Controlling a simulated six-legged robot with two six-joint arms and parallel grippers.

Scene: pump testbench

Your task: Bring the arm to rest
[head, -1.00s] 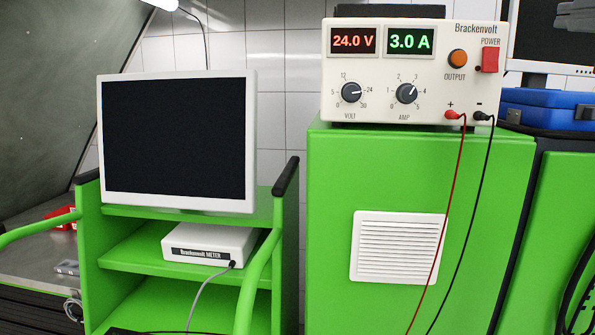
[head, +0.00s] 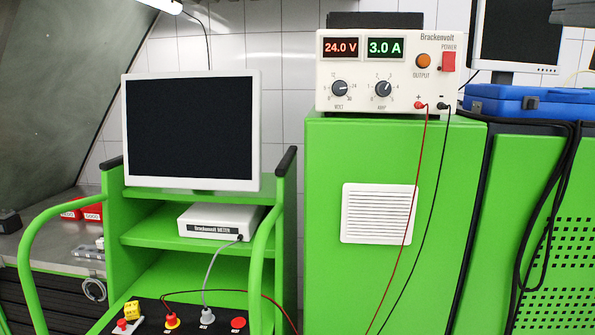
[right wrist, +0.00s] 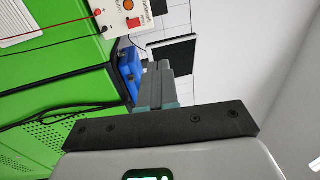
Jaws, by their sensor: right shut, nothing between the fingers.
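My right gripper (head: 574,12) shows only in part, as a dark grey shape at the top right edge of the head view, in front of the rear monitor. In the right wrist view my right gripper (right wrist: 158,84) has its grey fingers together with nothing between them. It is in free air, apart from the bench equipment. My left gripper is in neither view.
The power supply (head: 387,75) reads 24.0 V and 3.0 A on a green cabinet (head: 330,270). A blue case (head: 515,101) lies right of it.

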